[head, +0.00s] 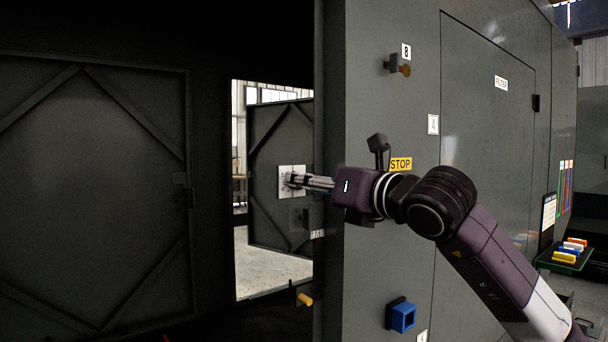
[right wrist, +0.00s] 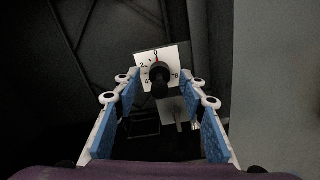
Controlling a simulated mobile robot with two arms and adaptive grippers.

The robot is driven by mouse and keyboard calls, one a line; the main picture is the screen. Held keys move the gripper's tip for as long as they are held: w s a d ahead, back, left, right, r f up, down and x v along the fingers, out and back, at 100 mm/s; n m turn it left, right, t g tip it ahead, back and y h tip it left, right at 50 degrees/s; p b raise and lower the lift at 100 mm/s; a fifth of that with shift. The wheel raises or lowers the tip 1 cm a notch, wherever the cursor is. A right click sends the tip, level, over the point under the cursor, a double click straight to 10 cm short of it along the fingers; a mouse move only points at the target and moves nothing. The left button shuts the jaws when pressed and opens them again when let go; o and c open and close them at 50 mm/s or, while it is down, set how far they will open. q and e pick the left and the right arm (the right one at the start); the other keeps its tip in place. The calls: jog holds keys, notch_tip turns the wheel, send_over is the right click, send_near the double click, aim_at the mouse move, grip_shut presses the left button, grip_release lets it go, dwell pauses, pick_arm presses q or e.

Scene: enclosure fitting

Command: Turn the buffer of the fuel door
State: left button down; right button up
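A white square dial plate (head: 285,172) is mounted on the braced dark door (head: 268,222) seen through the opening. In the right wrist view a black round knob (right wrist: 160,82) stands out from the dial plate (right wrist: 182,55); a 0 is at the top, other numbers are around it, and a red mark is near the 0. I take this knob as the buffer, but no label naming it is legible. My right gripper (head: 296,181) points at the plate. Its blue-padded fingers (right wrist: 161,92) are open, one each side of the knob, with gaps visible. My left gripper is out of view.
The grey cabinet wall (head: 385,120) stands close beside my right arm, with a yellow STOP label (head: 401,164), a blue block (head: 402,316) and an orange-tipped fitting (head: 400,67). An orange peg (head: 304,299) sits low by the opening. A large braced panel (head: 90,190) fills the left.

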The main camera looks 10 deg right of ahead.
jog(key=shift+w+a, duration=0.25)
jog(key=shift+w, duration=0.4)
grip_shut()
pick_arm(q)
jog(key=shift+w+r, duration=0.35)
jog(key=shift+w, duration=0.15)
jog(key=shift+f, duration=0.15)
